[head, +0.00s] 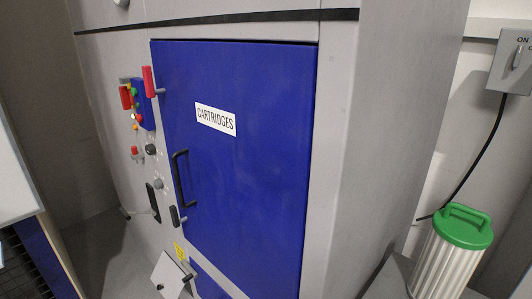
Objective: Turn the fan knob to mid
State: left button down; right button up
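A small dark round knob (151,149) sits on the grey cabinet front, left of the blue door and below a small blue control panel (145,105). No label on it is readable, so I cannot tell for sure that it is the fan knob, nor its setting. A red-topped control (135,151) is just left of it. The panel carries small coloured buttons or lamps, with a red handle-like part on its left side. Neither of my grippers is in view.
The large blue door (250,160) labelled CARTRIDGES is closed, with a black handle (181,178). A green-lidded ribbed cartridge (452,255) stands at right. A grey ON switch box (511,62) is on the right wall. A pale panel edge (14,180) stands at left.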

aim_at(151, 150)
jog(key=k+l, duration=0.1)
jog(key=i+j+z, duration=0.1)
jog(key=j, duration=0.25)
jog(key=i+j, duration=0.25)
jog(key=i+j+z, duration=0.15)
jog(key=j, duration=0.3)
jog(key=i+j+z, duration=0.1)
jog(key=j, duration=0.25)
jog(key=i+j+z, duration=0.1)
jog(key=j, duration=0.3)
jog(key=i+j, duration=0.2)
jog(key=j, duration=0.2)
jog(key=l+z, duration=0.05)
